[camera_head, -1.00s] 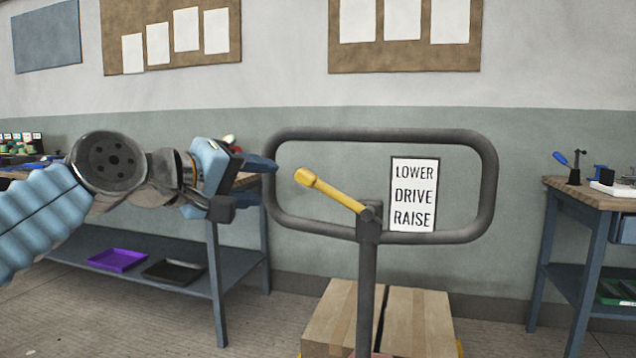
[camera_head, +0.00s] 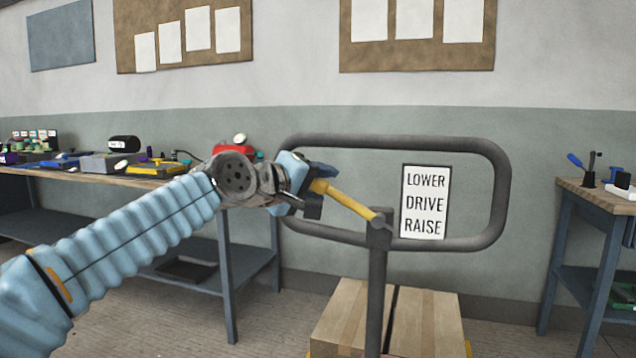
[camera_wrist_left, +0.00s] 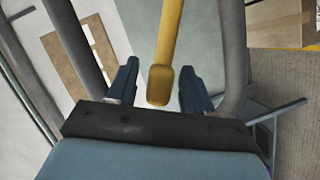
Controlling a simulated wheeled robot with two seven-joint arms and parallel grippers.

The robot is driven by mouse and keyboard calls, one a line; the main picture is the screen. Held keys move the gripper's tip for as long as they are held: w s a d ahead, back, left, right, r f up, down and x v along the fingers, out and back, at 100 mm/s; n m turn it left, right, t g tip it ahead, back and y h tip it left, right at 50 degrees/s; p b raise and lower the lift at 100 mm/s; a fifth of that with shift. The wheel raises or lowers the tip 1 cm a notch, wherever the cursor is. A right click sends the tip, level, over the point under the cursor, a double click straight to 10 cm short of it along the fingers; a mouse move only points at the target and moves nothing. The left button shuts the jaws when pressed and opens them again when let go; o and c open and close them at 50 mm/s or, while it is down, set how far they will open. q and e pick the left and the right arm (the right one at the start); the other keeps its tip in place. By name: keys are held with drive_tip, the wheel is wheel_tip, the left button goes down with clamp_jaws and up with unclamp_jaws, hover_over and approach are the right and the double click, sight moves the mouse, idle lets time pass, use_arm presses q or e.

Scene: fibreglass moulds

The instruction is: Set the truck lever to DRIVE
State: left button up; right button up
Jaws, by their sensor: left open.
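The yellow truck lever (camera_head: 350,203) slants up and to the left from its pivot on the grey post, inside the truck's looped handle (camera_head: 497,170). A white sign (camera_head: 425,202) reads LOWER, DRIVE, RAISE from top to bottom. My left gripper (camera_head: 316,193) is at the lever's knob end in the head view. In the left wrist view the open left gripper (camera_wrist_left: 157,88) has one finger on each side of the lever's knob (camera_wrist_left: 159,86), with gaps on both sides. The knob's tip is partly hidden by my gripper in the head view. My right gripper is not in view.
Cardboard boxes (camera_head: 425,325) sit low behind the post. A workbench (camera_head: 140,178) with tools and a red item stands at the left, and another bench (camera_head: 590,195) at the right. Free room lies between the handle and the right bench.

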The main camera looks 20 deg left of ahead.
use_arm(q)
clamp_jaws()
idle(0.3)
wheel_tip(320, 180, down, 6)
drive_tip(key=a+n+t+h+b, duration=0.1)
drive_tip(key=n+b, duration=0.3)
drive_tip(key=b, duration=0.6)
drive_tip(key=shift+a+n+t+h, duration=0.2)
drive_tip(key=shift+n+t+h, duration=0.1)
drive_tip(key=shift+n, duration=0.1)
